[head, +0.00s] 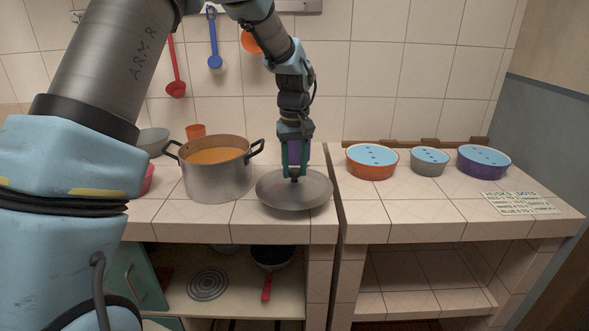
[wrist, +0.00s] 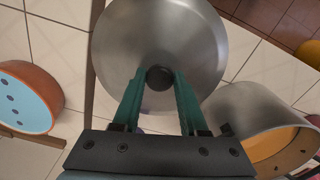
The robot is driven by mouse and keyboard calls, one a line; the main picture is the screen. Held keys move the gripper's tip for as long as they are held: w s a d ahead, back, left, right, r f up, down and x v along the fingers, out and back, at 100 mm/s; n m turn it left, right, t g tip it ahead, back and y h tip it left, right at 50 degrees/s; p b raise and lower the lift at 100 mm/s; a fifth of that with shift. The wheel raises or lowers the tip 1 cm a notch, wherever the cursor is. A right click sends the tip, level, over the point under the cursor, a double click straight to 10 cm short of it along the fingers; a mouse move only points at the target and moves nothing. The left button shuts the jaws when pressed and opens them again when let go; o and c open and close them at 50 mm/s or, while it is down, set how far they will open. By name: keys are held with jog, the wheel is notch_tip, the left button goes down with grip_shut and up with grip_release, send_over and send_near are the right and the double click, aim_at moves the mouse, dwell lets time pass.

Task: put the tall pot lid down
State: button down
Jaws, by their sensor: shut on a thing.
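The tall pot lid (head: 294,196) is a round grey metal disc with a dark knob. My gripper (head: 295,177) is above its middle and shut on the knob. In the wrist view the lid (wrist: 160,35) fills the top middle, and the fingers of my gripper (wrist: 160,80) close on the dark knob from both sides. The lid is level, at the front of the left counter, right of the tall pot (head: 216,180). I cannot tell whether it touches the tiles. The pot is grey, uncovered and holds orange contents; it also shows in the wrist view (wrist: 245,108).
On the right counter stand an orange bowl (head: 372,170), a grey bowl (head: 429,168) and a purple bowl (head: 484,168), all with blue tops. A lettered card (head: 518,203) lies at the right. A gap (head: 337,205) separates the counters. Ladles (head: 213,55) hang on the wall.

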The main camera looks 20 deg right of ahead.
aim_at(295, 175)
jog(key=shift+w+d, duration=0.3)
jog(key=shift+w, duration=0.3)
notch_tip(295, 175, down, 3)
jog(key=shift+w+r+p, duration=0.1)
jog(key=shift+w+p, duration=0.05)
jog(key=shift+p, duration=0.95)
jog(key=shift+d+f, duration=0.1)
jog(key=shift+f, duration=0.25)
jog(key=shift+f, duration=0.2)
jog(key=shift+c, duration=2.2)
grip_release()
jog(key=shift+r, duration=0.15)
notch_tip(295, 175, up, 12)
jog(key=b, duration=0.3)
